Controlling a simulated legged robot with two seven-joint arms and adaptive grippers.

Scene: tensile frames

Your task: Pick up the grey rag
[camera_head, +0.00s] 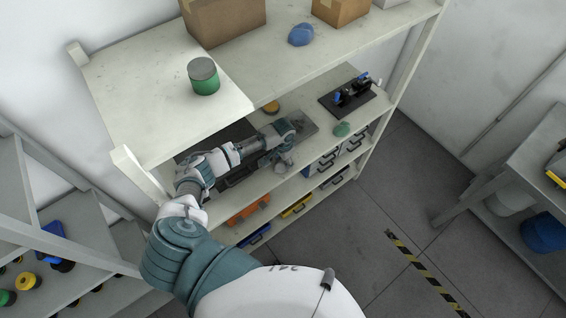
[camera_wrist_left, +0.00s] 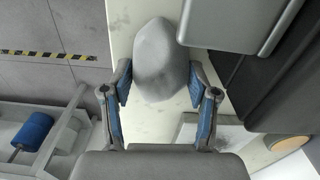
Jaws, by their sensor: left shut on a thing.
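The grey rag (camera_wrist_left: 160,55) is a rounded, bunched lump in the wrist view. Its lower part sits between the two blue-padded fingers of my left gripper (camera_wrist_left: 160,90), which is shut on it. Pale shelf surface shows around the rag; I cannot tell whether it still touches the shelf. In the head view my left arm reaches onto the middle shelf, with my left gripper (camera_head: 284,150) near its front edge and the rag (camera_head: 284,167) small and partly hidden there. My right gripper is not in view.
The upper shelf (camera_head: 130,105) overhangs the back and holds a green can (camera_head: 204,77), a blue rag (camera_head: 301,34) and cardboard boxes (camera_head: 224,18). A green rag (camera_head: 342,129) and a dark plate with a device (camera_head: 350,93) are to the right. Cases fill the lower shelves.

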